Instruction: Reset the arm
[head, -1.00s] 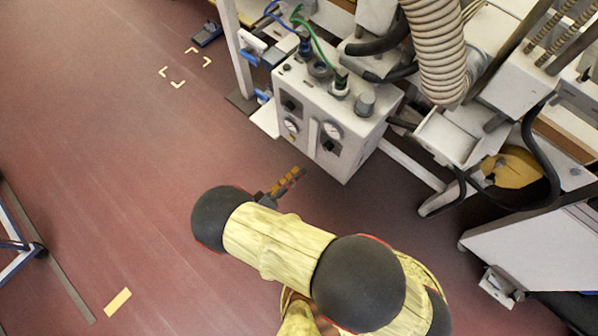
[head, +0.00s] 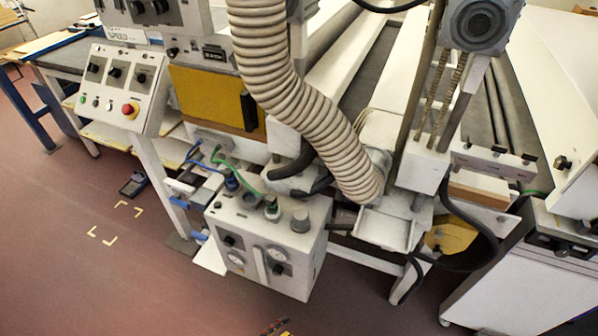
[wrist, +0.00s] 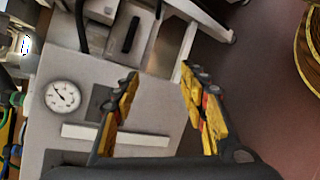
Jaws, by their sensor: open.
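My gripper (wrist: 160,77) is open and empty in the wrist view, its two yellow-and-black fingers spread apart. Nothing is between the fingers; behind them show the white control box (wrist: 100,75) and part of the floor. In the head view only a small tip of my gripper (head: 274,328) shows at the bottom edge, in front of the white control box (head: 250,250) and apart from it in the picture. The rest of my arm is out of the head view.
The control box carries gauges, knobs and green and blue hoses. A ribbed duct (head: 290,100) hangs over the machine. A panel with a red button (head: 130,109) stands at left. A white cabinet (head: 530,270) stands at right. Red floor (head: 90,280) is clear at lower left.

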